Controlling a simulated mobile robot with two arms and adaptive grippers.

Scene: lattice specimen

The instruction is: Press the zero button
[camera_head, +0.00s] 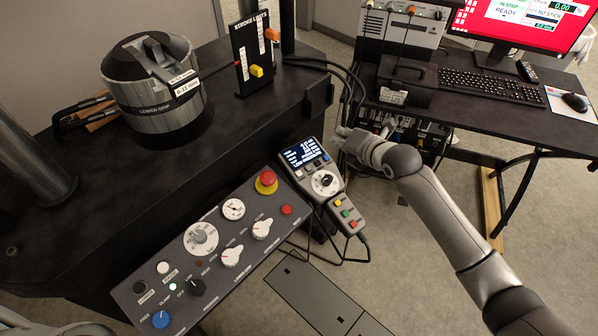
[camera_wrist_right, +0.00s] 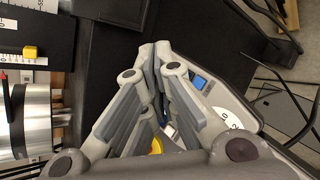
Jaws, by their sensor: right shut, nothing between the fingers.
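A handheld pendant (camera_head: 313,170) with a lit screen and a knob rests at the right end of the grey control panel (camera_head: 170,262). Below the knob it has green, yellow and red buttons (camera_head: 348,214). Labels are too small to read, so I cannot tell which button is zero. My right gripper (camera_head: 343,138) is just right of and beyond the pendant's screen, apparently above it.
A red emergency button (camera_head: 266,181) stands up on the panel near the pendant. A lower grip cylinder (camera_head: 160,95) and a stroke limits post (camera_head: 252,50) stand on the black machine table. A desk with keyboard (camera_head: 490,85) and monitor is at right.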

